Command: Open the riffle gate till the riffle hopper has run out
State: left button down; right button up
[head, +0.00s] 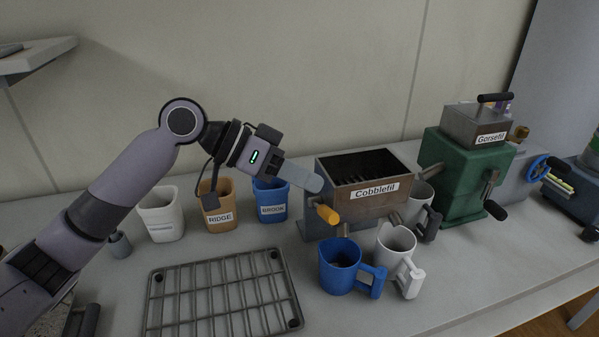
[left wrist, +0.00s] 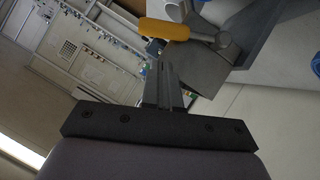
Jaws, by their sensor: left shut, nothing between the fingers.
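The riffle box labelled "Cobblefil" (head: 359,200) stands on the bench with its open hopper (head: 368,166) on top. Dark slats show inside; I cannot tell how much soil is in it. An orange gate handle (head: 327,214) sticks out at its left front, and it also shows in the left wrist view (left wrist: 163,29). My left gripper (head: 314,183) is shut and empty, just above and left of the handle, with its fingertips (left wrist: 165,72) apart from it. A blue mug (head: 338,268) and a white mug (head: 395,248) stand in front of the box.
A wire rack (head: 222,294) lies at front left. White (head: 162,218), orange "RIDGE" (head: 217,222) and blue "BROOK" (head: 270,208) cups stand behind it. A grey mug (head: 422,196) and the green "Gorsefil" machine (head: 460,175) stand right of the box.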

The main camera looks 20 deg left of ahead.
pick_arm(q)
jog(key=b+v, duration=0.1)
jog(key=v, duration=0.9)
jog(key=shift+w+a+r, duration=0.2)
jog(key=shift+r, duration=0.3)
pick_arm(e)
jog(key=shift+a+f, duration=0.25)
jog(key=shift+a, duration=0.1)
